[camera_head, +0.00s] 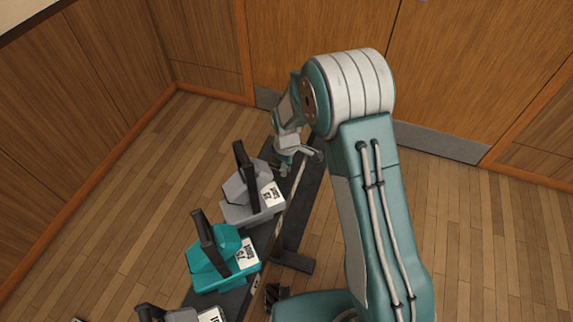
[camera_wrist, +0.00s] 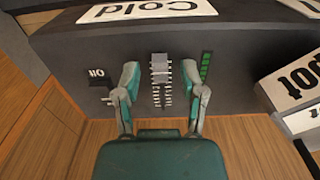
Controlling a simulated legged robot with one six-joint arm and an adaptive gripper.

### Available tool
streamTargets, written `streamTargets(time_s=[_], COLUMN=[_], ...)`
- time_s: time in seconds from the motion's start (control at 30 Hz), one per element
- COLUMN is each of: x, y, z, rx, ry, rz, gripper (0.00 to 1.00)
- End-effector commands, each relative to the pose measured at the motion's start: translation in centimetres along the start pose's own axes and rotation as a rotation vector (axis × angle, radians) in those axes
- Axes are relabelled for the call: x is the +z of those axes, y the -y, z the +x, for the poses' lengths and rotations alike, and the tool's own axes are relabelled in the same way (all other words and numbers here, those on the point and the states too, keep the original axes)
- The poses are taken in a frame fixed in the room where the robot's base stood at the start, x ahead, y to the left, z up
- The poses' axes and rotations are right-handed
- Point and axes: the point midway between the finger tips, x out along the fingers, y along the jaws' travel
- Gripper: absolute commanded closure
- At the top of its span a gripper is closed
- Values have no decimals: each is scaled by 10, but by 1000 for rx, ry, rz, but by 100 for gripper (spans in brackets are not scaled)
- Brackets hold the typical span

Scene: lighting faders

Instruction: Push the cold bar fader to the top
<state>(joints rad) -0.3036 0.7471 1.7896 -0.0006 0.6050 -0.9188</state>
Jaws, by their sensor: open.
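In the wrist view, a dark panel (camera_wrist: 75,45) carries a white label (camera_wrist: 150,10) reading "Cold". Below the label is a ribbed grey fader (camera_wrist: 160,68), at the upper part of a column of scale marks (camera_wrist: 162,97) in that picture. My gripper (camera_wrist: 160,70) is open, with one finger on each side of the fader in the picture. I cannot tell whether either finger touches it. In the head view my gripper (camera_head: 296,158) is at the far end of the dark bench, and the cold fader itself is hidden there.
A green level strip (camera_wrist: 206,66) is right of the fader; a small black part (camera_wrist: 97,75) is left. Another label (camera_wrist: 297,78) ending in "pot" stands further right. In the head view, a grey unit (camera_head: 240,200) and a teal unit (camera_head: 208,270) line the bench.

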Motion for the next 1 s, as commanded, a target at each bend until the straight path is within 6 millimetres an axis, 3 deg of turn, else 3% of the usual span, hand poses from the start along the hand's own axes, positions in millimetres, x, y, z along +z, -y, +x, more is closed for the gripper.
streamTargets(time_s=[0.17,0.2,0.3,0.33,0.63,0.9,1.0], x=[0,0,0,0,-7,-59,-70], y=[0,0,0,0,-1,-1,-2], z=[0,0,0,0,1,1,1], rx=[0,0,0,0,0,2,2], ry=[-1,-1,-1,-1,-1,-1,-1], rz=[0,0,0,0,-1,-2,-1], gripper=[47,52,96,100,100,100,100])
